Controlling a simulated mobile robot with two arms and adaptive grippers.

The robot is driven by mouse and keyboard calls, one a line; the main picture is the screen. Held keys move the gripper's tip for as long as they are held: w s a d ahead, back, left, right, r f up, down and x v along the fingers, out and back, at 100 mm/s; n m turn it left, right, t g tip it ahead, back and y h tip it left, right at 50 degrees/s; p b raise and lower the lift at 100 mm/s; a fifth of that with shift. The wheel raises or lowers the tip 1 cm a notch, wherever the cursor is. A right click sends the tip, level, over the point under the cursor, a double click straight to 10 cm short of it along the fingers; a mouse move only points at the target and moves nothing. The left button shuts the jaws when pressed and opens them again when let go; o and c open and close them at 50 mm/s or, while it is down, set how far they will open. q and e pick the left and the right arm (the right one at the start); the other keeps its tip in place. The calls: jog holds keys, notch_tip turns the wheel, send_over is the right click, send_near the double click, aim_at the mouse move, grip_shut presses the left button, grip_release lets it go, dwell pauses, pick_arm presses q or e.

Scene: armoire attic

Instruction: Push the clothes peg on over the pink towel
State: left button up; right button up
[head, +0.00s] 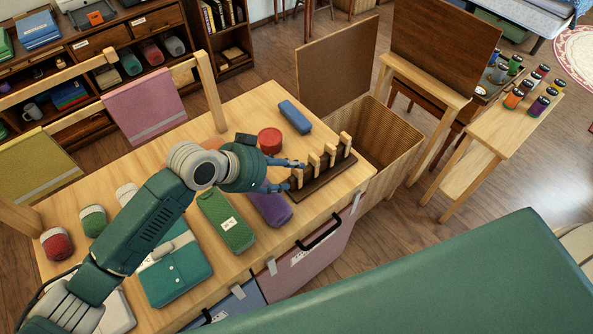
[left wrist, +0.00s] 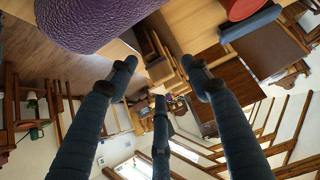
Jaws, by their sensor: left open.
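The pink towel (head: 145,103) hangs over a wooden rail at the back left of the wooden table, with a pale stripe near its lower edge. Several light wooden clothes pegs (head: 329,155) stand upright in a row on a dark rack (head: 322,177) at the table's right end. My left gripper (head: 291,175) is open at the near-left end of this row, its fingers beside the nearest peg. I cannot tell whether they touch it. In the left wrist view the spread fingers (left wrist: 160,80) hold nothing. My right gripper is not in view.
A purple bundle (head: 268,208), green case (head: 226,220) and teal pouch (head: 175,270) lie in front of my left arm. A red round tin (head: 270,140) and blue case (head: 295,117) lie behind the gripper. A yellow towel (head: 40,178) hangs farther left on the rail.

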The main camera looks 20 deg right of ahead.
aim_at(294, 171)
pick_arm(q)
jog(key=x, duration=0.3)
jog(key=shift+d+p, duration=0.25)
jog(key=shift+p, duration=0.15)
jog(key=shift+d+f, duration=0.15)
jog(key=shift+f, duration=0.05)
jog(key=c, duration=0.7)
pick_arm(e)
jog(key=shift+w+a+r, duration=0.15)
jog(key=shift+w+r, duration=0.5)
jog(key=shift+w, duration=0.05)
